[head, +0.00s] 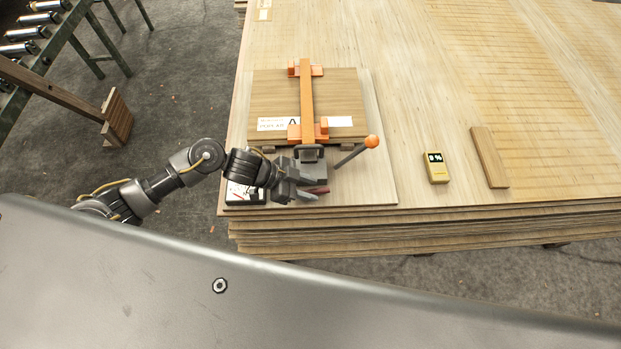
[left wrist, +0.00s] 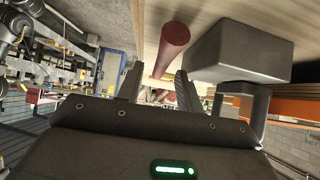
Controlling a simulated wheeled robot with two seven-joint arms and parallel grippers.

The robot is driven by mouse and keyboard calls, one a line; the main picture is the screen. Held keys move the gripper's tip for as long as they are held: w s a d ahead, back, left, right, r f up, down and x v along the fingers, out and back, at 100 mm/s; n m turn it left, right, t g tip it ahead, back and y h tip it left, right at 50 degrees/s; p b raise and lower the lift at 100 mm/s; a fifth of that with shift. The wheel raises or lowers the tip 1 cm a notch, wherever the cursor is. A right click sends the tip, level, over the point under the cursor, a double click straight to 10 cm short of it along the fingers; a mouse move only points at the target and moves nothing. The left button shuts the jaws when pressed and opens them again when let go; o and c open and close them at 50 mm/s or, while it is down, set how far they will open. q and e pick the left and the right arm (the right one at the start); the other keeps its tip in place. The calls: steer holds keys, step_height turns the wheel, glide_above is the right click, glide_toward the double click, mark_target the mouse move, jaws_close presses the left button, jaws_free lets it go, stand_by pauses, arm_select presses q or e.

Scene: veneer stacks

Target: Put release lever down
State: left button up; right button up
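An orange clamp bar (head: 306,95) lies across a small veneer stack (head: 345,90), with a grey clamp body (head: 311,168) at its near end. A dark red lever (head: 318,190) sticks out low beside the body. A grey rod with an orange ball knob (head: 371,141) angles up to the right. My left gripper (head: 303,191) is at the dark red lever. In the left wrist view, its two fingers (left wrist: 158,88) are apart, and the lever (left wrist: 172,42) runs toward the gap between them. Contact is unclear. My right gripper is not in view.
A yellow meter (head: 435,167) and a wood block (head: 489,157) lie to the right on the large veneer stack (head: 450,100). A dark flat item (head: 240,194) sits by my left wrist. A roller conveyor (head: 35,35) stands at the far left.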

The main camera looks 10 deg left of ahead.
arm_select(q)
steer(key=shift+p+v, duration=1.2)
steer(key=shift+v, duration=0.7)
